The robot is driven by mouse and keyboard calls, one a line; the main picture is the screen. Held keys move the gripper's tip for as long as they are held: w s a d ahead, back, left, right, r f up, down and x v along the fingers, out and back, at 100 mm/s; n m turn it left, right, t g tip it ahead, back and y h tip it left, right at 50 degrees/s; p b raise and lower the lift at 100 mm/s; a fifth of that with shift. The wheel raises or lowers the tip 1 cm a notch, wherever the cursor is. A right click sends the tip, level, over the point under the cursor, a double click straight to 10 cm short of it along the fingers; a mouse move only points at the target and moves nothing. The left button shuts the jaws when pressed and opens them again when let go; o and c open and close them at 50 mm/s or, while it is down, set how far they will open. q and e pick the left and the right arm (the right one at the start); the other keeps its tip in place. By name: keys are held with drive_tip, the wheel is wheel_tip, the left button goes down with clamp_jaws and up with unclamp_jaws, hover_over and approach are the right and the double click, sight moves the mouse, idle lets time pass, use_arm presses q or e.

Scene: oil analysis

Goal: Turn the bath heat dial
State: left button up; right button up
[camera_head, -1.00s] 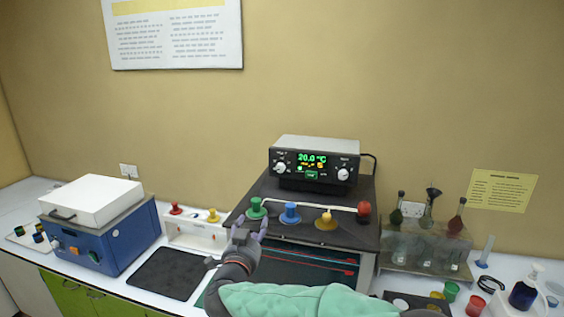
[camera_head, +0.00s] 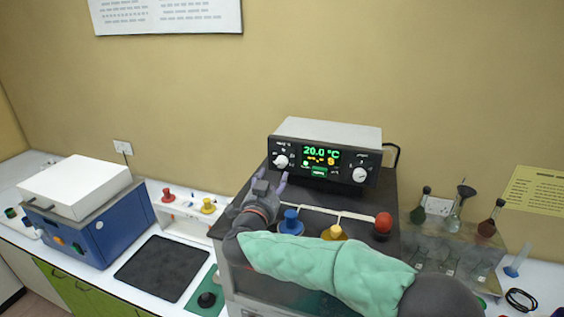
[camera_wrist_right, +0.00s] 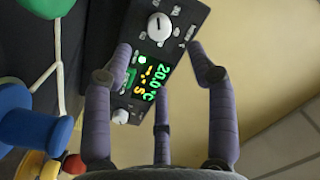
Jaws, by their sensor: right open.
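The black control unit (camera_head: 325,160) with a grey top stands on the dark bath top. Its green display reads 20.0 °C. A left white dial (camera_head: 281,161) and a right white dial (camera_head: 360,174) sit on its front; I cannot tell from labels which is the bath heat dial. My right gripper (camera_head: 268,184) is open and empty, just in front of and below the left dial, apart from it. In the right wrist view, the left dial (camera_wrist_right: 159,27) lies beyond the spread fingers, and the right dial (camera_wrist_right: 120,116) is lower. My left gripper is not in view.
Blue (camera_head: 290,222), yellow (camera_head: 333,232) and red (camera_head: 383,223) knobs stand on the bath top near my right arm. Flasks in a rack (camera_head: 440,250) stand to the right. A blue box (camera_head: 90,225) with a white lid is at the left, beside a black mat (camera_head: 163,268).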

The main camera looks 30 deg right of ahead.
sight(281, 164)
drive_tip(key=x, duration=0.9)
drive_tip(key=shift+w+d+f, duration=0.1)
drive_tip(key=shift+d, duration=0.05)
drive_tip(key=c, duration=1.1)
